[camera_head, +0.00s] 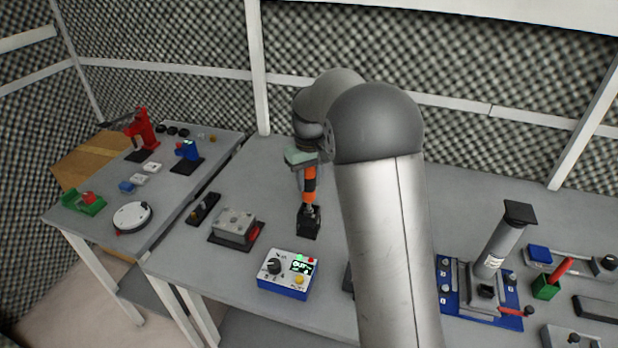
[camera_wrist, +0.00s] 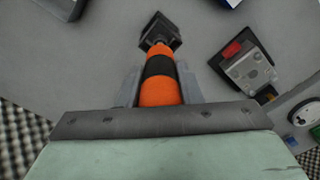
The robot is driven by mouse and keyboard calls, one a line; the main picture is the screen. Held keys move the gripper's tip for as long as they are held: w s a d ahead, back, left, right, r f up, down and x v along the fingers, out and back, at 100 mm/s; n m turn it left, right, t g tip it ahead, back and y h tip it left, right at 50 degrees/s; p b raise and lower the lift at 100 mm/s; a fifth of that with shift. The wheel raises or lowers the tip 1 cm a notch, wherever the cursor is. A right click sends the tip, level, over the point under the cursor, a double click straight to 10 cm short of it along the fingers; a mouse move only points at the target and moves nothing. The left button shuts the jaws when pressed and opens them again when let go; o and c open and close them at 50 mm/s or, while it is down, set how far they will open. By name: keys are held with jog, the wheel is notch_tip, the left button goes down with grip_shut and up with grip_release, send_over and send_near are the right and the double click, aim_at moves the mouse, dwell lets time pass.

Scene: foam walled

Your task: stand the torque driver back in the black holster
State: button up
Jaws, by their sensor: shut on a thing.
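The torque driver (camera_head: 310,183) has an orange and black banded grip and hangs roughly upright below my gripper (camera_head: 304,172). In the wrist view my gripper (camera_wrist: 160,88) is shut on the orange and black grip (camera_wrist: 160,68), one finger on each side. The black holster (camera_head: 308,224) stands on the grey table directly under the driver. It also shows beyond the driver's lower end in the wrist view (camera_wrist: 158,27). The driver's lower end overlaps the holster's opening in both views. I cannot tell whether its tip is inside or just above.
A grey block fixture (camera_head: 235,227) with a red part stands left of the holster. A white and blue control box (camera_head: 287,273) stands in front. My arm hides table to the right; a blue-based press (camera_head: 480,285) stands beyond. Behind the holster the table is clear.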

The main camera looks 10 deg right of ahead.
aim_at(309, 197)
jog(key=shift+f+b, duration=1.9)
jog(key=shift+f, duration=1.2)
jog(key=o, duration=1.1)
notch_tip(309, 197, up, 16)
jog(key=shift+r, duration=0.75)
jog(key=shift+s, duration=0.15)
